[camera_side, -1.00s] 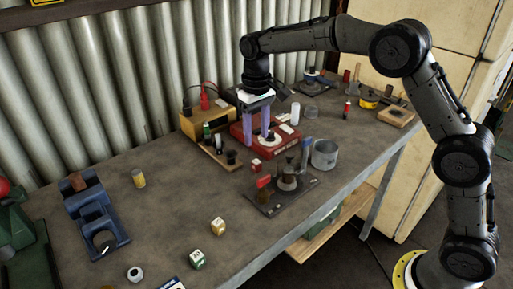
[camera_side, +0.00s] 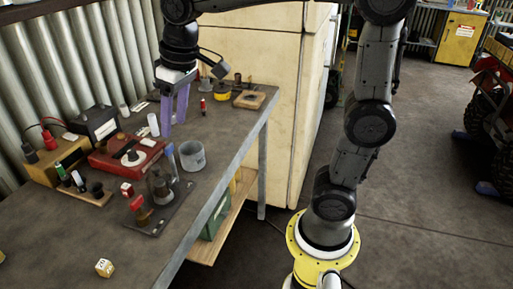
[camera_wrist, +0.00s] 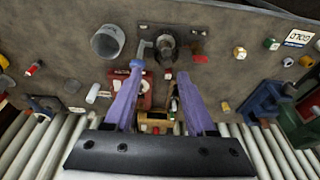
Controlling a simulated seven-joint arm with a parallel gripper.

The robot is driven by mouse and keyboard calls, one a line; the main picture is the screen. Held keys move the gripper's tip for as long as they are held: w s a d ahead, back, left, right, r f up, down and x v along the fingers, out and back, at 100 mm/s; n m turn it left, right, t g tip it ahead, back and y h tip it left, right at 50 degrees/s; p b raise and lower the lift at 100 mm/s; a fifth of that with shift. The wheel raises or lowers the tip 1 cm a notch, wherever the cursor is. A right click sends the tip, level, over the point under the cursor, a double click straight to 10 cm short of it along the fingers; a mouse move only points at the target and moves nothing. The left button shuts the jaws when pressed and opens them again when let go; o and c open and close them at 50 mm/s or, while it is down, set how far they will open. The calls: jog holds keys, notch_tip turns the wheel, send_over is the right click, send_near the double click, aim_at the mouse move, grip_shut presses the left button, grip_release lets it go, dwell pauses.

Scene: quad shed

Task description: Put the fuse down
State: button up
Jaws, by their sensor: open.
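My gripper (camera_side: 174,127) has two purple fingers, spread apart with nothing between them. It hangs above the bench near the right end of a red case (camera_side: 104,160). In the wrist view my gripper (camera_wrist: 160,71) points toward the bench, with the red case (camera_wrist: 145,97) below. A plain white cylinder (camera_side: 154,124) stands upright behind the fingers, apart from them; it may be the fuse, but I cannot tell for sure. A similar white cylinder (camera_wrist: 93,93) shows left of the fingers in the wrist view.
A grey metal cup (camera_side: 192,156) stands right of the gripper. A dark plate (camera_side: 156,217) with upright parts lies in front. A yellow box (camera_side: 55,163) and a black box (camera_side: 97,124) stand at the left.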

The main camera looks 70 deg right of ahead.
jog(key=s+d+f+t, duration=0.1)
jog(key=s+f, duration=0.1)
jog(key=s, duration=0.6)
jog(key=s+d+f+t, duration=0.1)
jog(key=s+f, duration=0.1)
jog(key=s, duration=0.6)
jog(key=shift+s+f+t, duration=0.3)
jog(key=shift+f+t, duration=0.05)
jog(key=shift+t, duration=0.05)
jog(key=shift+o, duration=1.1)
jog(key=shift+s+f, duration=0.35)
